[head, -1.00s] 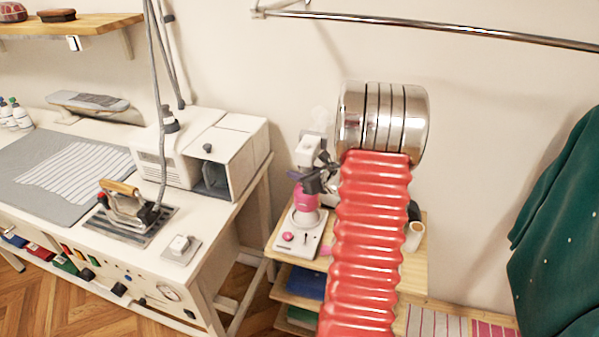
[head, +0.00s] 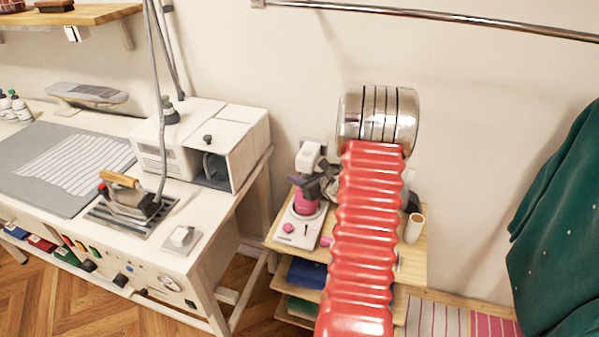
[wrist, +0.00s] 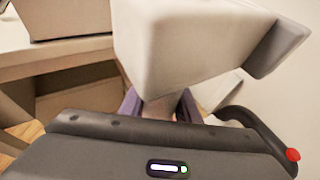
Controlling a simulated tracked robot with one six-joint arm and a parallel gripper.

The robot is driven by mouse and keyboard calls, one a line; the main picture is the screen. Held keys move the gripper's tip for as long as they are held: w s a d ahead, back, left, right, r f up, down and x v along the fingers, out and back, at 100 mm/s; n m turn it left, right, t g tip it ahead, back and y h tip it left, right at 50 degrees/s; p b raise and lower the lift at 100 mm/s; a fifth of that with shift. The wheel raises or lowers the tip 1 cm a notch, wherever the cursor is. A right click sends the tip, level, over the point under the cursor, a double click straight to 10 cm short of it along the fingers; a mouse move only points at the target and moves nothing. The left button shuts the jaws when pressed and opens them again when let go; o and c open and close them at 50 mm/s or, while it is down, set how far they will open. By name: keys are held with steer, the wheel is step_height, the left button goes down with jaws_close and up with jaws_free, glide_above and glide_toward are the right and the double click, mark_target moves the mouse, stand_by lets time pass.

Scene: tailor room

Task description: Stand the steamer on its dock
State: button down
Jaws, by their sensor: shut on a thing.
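The steamer (head: 308,158) is upright, with a white head on top and a pink lower body. Its dock (head: 300,230) is a white base with a pink button, on the small wooden shelf unit. The pink body is at the raised back part of the dock; I cannot tell whether it is fully seated. My gripper (head: 321,186) is shut on the steamer below its head, coming from the right. In the wrist view the white steamer head (wrist: 190,45) fills the upper middle, and the jaws (wrist: 160,106) hold the neck below it. The dock is hidden there.
The shelf unit's top (head: 412,262) also holds a cream roll (head: 414,228) right of my arm. At left stands a white work table with an iron (head: 130,195) and a white boxy machine (head: 205,145). A green garment (head: 560,230) hangs at right.

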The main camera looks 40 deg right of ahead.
steer(key=shift+f, duration=0.1)
stand_by(0.3)
steer(key=c, duration=1.3)
jaws_free()
steer(key=shift+f, duration=0.2)
steer(key=shift+c, duration=0.2)
steer(key=shift+r, duration=0.1)
steer(key=v, duration=1.2)
